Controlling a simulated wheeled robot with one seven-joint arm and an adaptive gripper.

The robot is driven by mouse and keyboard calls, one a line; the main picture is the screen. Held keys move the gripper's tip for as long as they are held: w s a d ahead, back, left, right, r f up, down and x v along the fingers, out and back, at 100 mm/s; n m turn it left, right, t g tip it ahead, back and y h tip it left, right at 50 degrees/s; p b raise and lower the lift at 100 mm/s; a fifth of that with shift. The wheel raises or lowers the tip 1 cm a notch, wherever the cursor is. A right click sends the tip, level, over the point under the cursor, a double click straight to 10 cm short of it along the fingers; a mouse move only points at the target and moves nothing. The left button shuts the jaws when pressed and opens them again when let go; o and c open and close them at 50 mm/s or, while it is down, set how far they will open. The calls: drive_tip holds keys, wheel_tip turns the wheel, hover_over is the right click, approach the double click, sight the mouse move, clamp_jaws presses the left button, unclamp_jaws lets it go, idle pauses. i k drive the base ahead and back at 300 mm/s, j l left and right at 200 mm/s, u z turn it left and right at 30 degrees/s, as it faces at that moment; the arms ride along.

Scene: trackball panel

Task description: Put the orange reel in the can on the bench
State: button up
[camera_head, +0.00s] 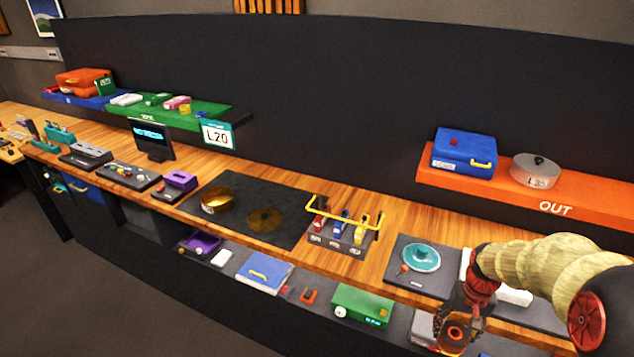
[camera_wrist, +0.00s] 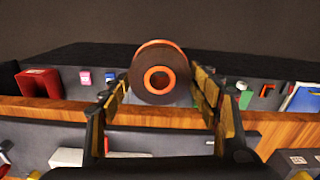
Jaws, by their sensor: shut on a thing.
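The orange reel (camera_wrist: 160,56) sits between the two fingers of my gripper (camera_wrist: 163,95) in the wrist view, its dark face and orange-ringed hole toward the camera. In the head view my gripper (camera_head: 458,318) points down at the lower right, in front of the bench edge, with the reel (camera_head: 455,334) at its tips. A round brass-coloured open container (camera_head: 216,199), which looks like the can, stands on the bench (camera_head: 361,263) on a dark mat, well to the left of my gripper. Its inside is only partly visible.
A rack with a yellow handle (camera_head: 345,218) stands on the bench between the container and my arm. A teal round thing (camera_head: 421,257) lies on a dark panel nearer my gripper. A lower shelf below holds a green box (camera_head: 362,304). The dark mat (camera_head: 292,205) has bare room.

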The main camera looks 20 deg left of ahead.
sight(219, 203)
drive_tip(key=i+j, duration=0.1)
drive_tip(key=j, duration=0.35)
drive_tip(key=i+j+u, duration=0.15)
drive_tip(key=j, duration=0.7)
drive_tip(key=i+j+u, duration=0.15)
drive_tip(key=j, duration=0.25)
drive_tip(key=i+j, duration=0.15)
drive_tip(key=j, duration=0.25)
drive_tip(key=i+j+u, duration=0.1)
drive_tip(key=j, duration=0.3)
